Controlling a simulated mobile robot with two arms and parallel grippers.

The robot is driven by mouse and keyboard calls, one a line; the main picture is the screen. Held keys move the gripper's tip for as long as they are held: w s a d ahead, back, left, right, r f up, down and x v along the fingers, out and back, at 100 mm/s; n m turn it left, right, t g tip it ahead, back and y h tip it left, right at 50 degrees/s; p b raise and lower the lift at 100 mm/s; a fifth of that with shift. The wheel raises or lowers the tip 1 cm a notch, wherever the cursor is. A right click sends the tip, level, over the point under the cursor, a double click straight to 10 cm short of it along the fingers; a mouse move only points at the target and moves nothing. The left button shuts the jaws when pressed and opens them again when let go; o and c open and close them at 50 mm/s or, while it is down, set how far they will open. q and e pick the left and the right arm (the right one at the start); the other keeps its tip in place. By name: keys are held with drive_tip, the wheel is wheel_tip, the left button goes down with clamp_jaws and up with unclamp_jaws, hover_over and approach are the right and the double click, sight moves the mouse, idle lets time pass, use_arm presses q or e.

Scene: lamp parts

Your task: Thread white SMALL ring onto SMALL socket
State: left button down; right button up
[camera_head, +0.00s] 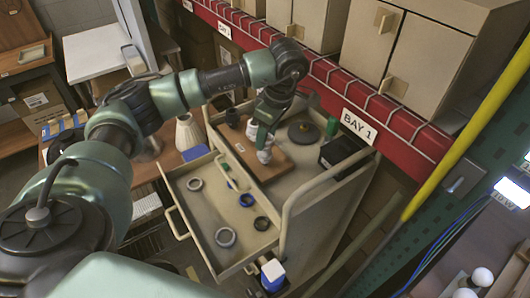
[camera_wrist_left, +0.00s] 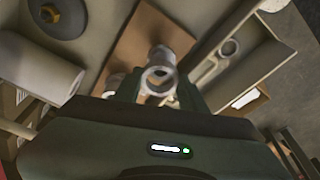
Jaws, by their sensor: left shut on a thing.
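My left gripper (camera_head: 264,146) points down over the brown board (camera_head: 241,152) on the cart top. In the left wrist view, it is shut on a white small ring (camera_wrist_left: 158,82), held between the fingertips. A white small socket (camera_wrist_left: 161,56) stands on the board right by the ring and overlaps it in this view. I cannot tell whether the ring is around the socket or just above it. In the head view, white parts (camera_head: 264,156) show at the fingertips, too small to tell apart. My right gripper is not in view.
A dark round base (camera_head: 303,132), a green cylinder (camera_head: 332,126) and a black box (camera_head: 340,151) stand right of the board.

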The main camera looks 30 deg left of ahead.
sight(266, 155)
use_arm(q)
drive_tip(key=shift+f, duration=0.1)
drive_tip(key=shift+d+b+x, duration=0.25)
drive_tip(key=shift+b+x, duration=0.8)
drive_tip(key=shift+x, duration=0.1)
drive_tip(key=shift+f+b, duration=0.65)
drive_tip(key=shift+f, duration=0.1)
idle(0.5)
drive_tip(key=c, duration=1.6)
unclamp_jaws()
drive_tip(key=shift+c, duration=0.2)
clamp_jaws()
drive_tip(key=shift+s+d+f, duration=0.1)
drive_tip(key=shift+s+f, duration=0.1)
drive_tip(key=shift+f, duration=0.05)
